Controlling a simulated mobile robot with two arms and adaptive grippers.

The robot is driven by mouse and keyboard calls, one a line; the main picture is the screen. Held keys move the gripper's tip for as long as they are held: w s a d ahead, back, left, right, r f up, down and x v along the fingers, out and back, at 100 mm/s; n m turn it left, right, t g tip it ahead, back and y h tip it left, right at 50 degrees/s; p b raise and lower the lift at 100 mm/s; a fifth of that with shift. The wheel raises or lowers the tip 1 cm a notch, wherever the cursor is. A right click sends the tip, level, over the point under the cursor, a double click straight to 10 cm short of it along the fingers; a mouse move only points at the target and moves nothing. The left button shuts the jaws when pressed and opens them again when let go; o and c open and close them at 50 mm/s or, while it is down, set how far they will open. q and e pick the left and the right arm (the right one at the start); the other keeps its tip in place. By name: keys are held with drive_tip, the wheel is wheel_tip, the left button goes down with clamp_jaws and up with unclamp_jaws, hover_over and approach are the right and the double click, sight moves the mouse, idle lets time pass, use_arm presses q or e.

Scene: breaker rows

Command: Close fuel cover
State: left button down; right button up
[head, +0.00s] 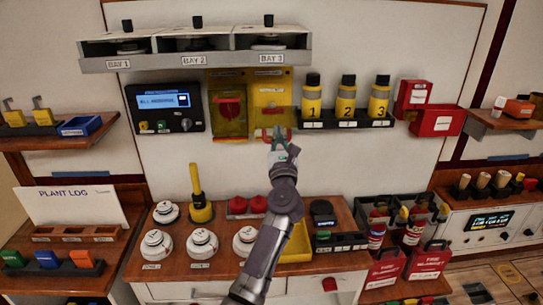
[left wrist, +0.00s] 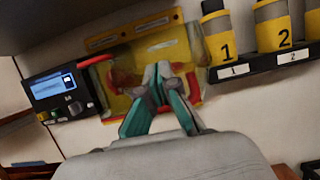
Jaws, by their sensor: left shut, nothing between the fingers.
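Two yellow panels with translucent yellow covers are side by side on the wall, below the bay shelf. The left panel (head: 227,112) shows a red part behind its cover. The right panel (head: 270,92) has a translucent, red-edged flap at its lower part. I cannot read their labels, so I cannot tell which is the fuel one. My left gripper (head: 279,143) is shut and empty, at the lower edge of the right panel. In the left wrist view, its teal fingers (left wrist: 160,75) overlap a translucent yellow cover (left wrist: 198,42) with red edges; contact is unclear. My right gripper is not in view.
A dark display unit (head: 164,108) is left of the panels. Yellow numbered canisters (head: 347,98) stand on a ledge to the right. The bay shelf (head: 195,62) overhangs above. The counter below holds white round devices (head: 201,244) and a yellow tray (head: 297,243).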

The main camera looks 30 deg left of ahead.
use_arm(q)
drive_tip(key=shift+w+a+r, duration=0.2)
drive_tip(key=shift+w+r, duration=0.15)
drive_tip(key=shift+r, duration=0.15)
drive_tip(key=shift+w, duration=0.15)
idle(0.7)
idle(0.3)
